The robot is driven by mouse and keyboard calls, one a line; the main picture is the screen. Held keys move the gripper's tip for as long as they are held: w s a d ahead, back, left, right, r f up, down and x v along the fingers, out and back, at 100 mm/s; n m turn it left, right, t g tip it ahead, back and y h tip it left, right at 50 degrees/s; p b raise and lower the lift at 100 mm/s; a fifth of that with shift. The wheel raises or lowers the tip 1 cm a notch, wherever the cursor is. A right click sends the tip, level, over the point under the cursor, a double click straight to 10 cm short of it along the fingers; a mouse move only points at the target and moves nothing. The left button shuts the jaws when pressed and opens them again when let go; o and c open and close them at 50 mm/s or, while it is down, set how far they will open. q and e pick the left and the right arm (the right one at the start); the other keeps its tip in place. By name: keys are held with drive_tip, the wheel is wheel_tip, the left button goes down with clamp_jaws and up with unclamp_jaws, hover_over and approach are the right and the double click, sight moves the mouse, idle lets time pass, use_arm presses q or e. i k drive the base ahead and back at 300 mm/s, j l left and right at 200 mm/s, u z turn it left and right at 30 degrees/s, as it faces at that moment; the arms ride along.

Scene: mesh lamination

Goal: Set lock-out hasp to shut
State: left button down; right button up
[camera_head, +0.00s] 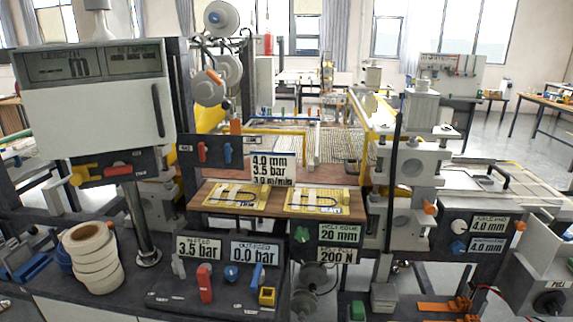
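No part in view carries a readable label naming it the lock-out hasp, and I cannot tell for sure which one it is or whether it is shut. Candidates on the lower front panel are a red handle (205,284), a blue lever (257,276) and a small yellow block (267,297). A red handle (118,170) and a yellow knob (79,175) sit under the white cabinet (95,108). Another red lever (202,152) and a blue lever (227,153) are on the small upper panel. Neither of my grippers is in view.
White tape rolls (92,262) are stacked at the left front, beside a metal post (138,225). Two yellow plates (318,201) lie on the wooden shelf (273,208). A black vertical rod (393,175) and grey roller blocks stand at the right.

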sight(81, 174)
drive_tip(key=u, duration=1.25)
